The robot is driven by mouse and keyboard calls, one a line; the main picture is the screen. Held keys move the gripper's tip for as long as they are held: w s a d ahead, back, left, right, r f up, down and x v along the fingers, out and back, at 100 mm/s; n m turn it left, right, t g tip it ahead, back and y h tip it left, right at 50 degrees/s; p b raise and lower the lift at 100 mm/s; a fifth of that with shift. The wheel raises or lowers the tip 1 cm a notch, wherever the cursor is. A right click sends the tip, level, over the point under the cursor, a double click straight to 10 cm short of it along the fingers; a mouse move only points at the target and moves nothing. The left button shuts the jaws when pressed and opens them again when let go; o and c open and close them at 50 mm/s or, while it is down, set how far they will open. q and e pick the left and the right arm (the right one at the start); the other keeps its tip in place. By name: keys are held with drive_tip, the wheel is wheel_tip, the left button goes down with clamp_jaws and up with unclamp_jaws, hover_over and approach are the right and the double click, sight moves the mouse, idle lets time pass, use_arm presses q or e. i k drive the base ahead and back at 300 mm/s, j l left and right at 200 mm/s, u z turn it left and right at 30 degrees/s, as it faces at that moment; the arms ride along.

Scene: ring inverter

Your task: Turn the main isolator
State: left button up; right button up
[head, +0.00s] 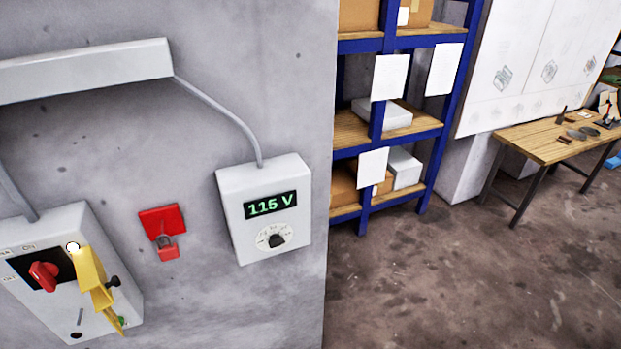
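The isolator box (40,315) is light grey, on the wall at the lower left of the head view. Its red rotary handle (43,276) sits on a black plate with small lettering, partly legible. The handle is tilted; I cannot tell which marking it points to. A yellow angular piece (92,275) stands across the box's right part, with a black knob (113,282) beside it. A round white spot (73,247), perhaps a lamp, shows at the plate's upper right corner. Neither of my grippers is in view.
A red wall plate with a padlock (165,240) is right of the isolator. A white meter box (265,212) reads 115 V and has a dial. A grey trunking (85,70) runs above. Blue shelves (448,110) and a wooden table (545,138) stand right; floor (450,290) before them is clear.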

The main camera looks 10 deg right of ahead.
sight(45, 274)
drive_tip(key=u, duration=1.3)
drive_tip(key=i+j, duration=0.2)
drive_tip(key=i+j+z, duration=0.15)
drive_tip(key=j, duration=0.3)
drive_tip(key=i+j, duration=0.2)
drive_tip(key=j, duration=0.15)
drive_tip(key=i+j+z, duration=0.2)
drive_tip(key=i+j, duration=0.15)
drive_tip(key=j, duration=0.35)
